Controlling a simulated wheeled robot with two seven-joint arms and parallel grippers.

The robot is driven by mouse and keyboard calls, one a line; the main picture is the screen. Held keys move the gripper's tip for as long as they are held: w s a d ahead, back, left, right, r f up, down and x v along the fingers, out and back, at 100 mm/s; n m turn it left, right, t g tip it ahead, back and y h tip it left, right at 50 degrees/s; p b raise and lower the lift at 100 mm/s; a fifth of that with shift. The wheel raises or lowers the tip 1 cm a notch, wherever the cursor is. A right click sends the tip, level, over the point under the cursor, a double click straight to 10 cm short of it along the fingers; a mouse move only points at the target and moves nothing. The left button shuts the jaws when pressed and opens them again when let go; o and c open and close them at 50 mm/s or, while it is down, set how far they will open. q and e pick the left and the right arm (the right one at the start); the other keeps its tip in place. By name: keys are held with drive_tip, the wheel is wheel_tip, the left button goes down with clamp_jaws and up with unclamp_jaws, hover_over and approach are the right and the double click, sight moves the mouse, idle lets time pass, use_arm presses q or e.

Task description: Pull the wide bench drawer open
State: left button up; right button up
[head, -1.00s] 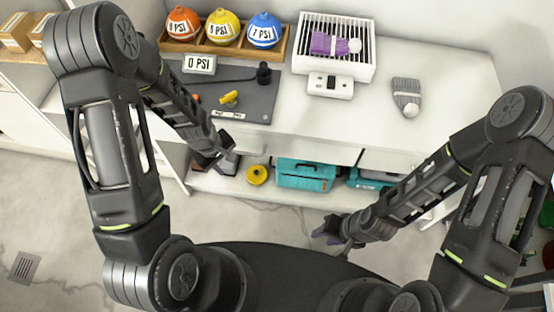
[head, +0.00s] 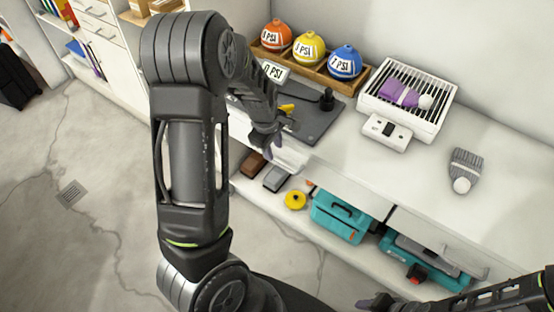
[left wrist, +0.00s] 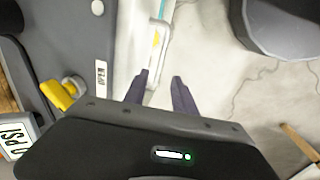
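The wide bench drawer seems to be the white front (head: 345,187) under the bench top; its handle is not clear in the head view. My left gripper (head: 268,145) is at the bench's front edge, beside the grey mat and near the left end of that front. In the left wrist view the left gripper (left wrist: 160,84) has its two dark fingers apart with nothing held. A pale bar-like part (left wrist: 156,45) lies just beyond the fingertips; I cannot tell whether it is the handle. My right gripper (head: 376,302) is low at the bottom edge, its fingers unclear.
On the bench top stand a tray of labelled balls (head: 309,47), a white grill-like box (head: 408,98) and a brush (head: 465,170). The shelf below holds a teal case (head: 341,215), a yellow round item (head: 295,200) and another teal item (head: 425,262).

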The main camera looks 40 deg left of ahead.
sight(276, 162)
use_arm(q)
drive_tip(key=f, duration=0.3)
drive_tip(key=w+f, duration=0.1)
drive_tip(key=f, duration=0.3)
drive_tip(key=shift+w+f+b, duration=0.15)
drive_tip(key=shift+w+b, duration=0.05)
drive_tip(key=shift+b, duration=0.1)
drive_tip(key=shift+c, duration=0.4)
clamp_jaws()
idle(0.7)
